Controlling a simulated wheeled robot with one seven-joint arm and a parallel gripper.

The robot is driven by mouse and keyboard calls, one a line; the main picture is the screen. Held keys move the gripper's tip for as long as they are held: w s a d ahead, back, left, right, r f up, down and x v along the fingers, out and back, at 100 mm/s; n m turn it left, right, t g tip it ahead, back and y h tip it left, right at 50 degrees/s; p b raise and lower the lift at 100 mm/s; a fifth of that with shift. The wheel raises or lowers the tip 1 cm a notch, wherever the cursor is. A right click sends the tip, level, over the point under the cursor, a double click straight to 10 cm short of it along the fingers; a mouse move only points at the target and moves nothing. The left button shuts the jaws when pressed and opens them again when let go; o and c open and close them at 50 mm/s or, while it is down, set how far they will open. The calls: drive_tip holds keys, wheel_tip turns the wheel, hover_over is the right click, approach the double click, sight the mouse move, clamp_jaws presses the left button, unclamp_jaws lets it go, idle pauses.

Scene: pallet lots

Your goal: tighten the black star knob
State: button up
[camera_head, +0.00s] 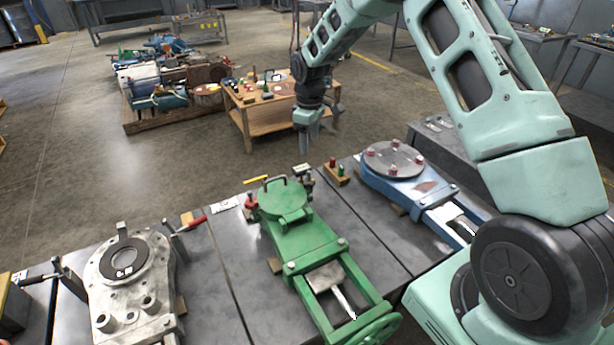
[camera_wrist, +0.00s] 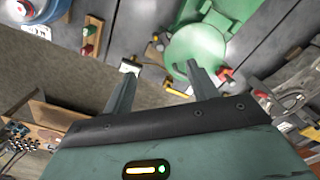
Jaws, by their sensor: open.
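I cannot make out a black star knob for certain in either view. A green gate valve (camera_head: 298,237) lies on the grey bench, with a round lid and a handle at its far end. Its round green end also shows in the wrist view (camera_wrist: 196,50), just beyond the fingertips. A small dark and white piece (camera_head: 303,172) stands beside the lid; its shape is too small to tell. My gripper (camera_head: 306,136) is above and beyond the far bench edge, pointing down. In the wrist view its two fingers (camera_wrist: 162,84) are apart with nothing between them.
A grey metal flanged part (camera_head: 135,275) lies at left and a blue valve (camera_head: 405,180) at right on the bench. A red-handled clamp (camera_head: 190,224) stands between the grey and green parts. A wooden table (camera_head: 262,112) and loaded pallet (camera_head: 135,122) stand beyond, with open floor at left.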

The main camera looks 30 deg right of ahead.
sight(309, 175)
wheel_tip(309, 175, down, 14)
drive_tip(key=shift+f+p, duration=0.1)
drive_tip(key=shift+p, duration=0.75)
drive_tip(key=c, duration=1)
